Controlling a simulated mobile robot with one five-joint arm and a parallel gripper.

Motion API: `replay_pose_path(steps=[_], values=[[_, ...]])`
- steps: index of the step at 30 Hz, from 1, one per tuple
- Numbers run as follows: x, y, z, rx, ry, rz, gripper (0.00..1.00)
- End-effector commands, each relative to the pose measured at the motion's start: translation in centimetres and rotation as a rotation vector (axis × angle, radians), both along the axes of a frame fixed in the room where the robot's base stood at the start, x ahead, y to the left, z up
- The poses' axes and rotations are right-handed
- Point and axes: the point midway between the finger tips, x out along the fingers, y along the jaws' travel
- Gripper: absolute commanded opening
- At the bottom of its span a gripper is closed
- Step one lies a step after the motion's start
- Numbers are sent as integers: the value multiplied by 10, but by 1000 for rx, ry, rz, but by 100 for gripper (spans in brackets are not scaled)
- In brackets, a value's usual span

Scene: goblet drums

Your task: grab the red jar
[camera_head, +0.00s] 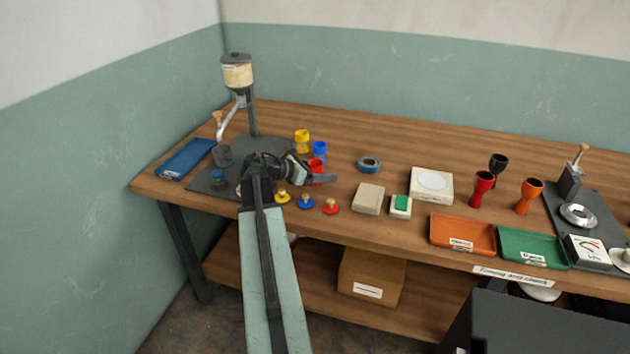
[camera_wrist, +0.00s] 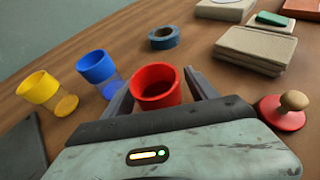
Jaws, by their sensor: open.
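The red jar (camera_wrist: 156,88) stands upright and open-topped on the wooden table, with a dark inside. In the head view the red jar (camera_head: 317,163) is partly hidden by my gripper (camera_head: 322,178). In the wrist view my gripper (camera_wrist: 158,82) is open, with one finger on each side of the red jar. I cannot tell whether either finger touches it. The jar's lower part is hidden behind the gripper body.
A blue jar (camera_wrist: 97,68) and a yellow jar (camera_wrist: 40,88) stand left of the red one. A red lid with a wooden knob (camera_wrist: 284,112) lies close to the right finger. Blue tape (camera_wrist: 163,38) and a beige block (camera_wrist: 250,48) lie farther back.

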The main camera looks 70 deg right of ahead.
Motion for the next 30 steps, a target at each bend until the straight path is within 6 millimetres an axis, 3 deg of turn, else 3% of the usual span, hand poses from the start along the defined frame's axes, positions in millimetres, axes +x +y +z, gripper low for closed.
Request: replay_pose_path(steps=[7, 14, 23, 30], values=[[-2, -3, -2, 0, 0, 1, 64], [-2, -3, -2, 0, 0, 2, 0], [-1, -3, 2, 0, 0, 2, 0], [-1, -3, 39, 0, 0, 2, 0]])
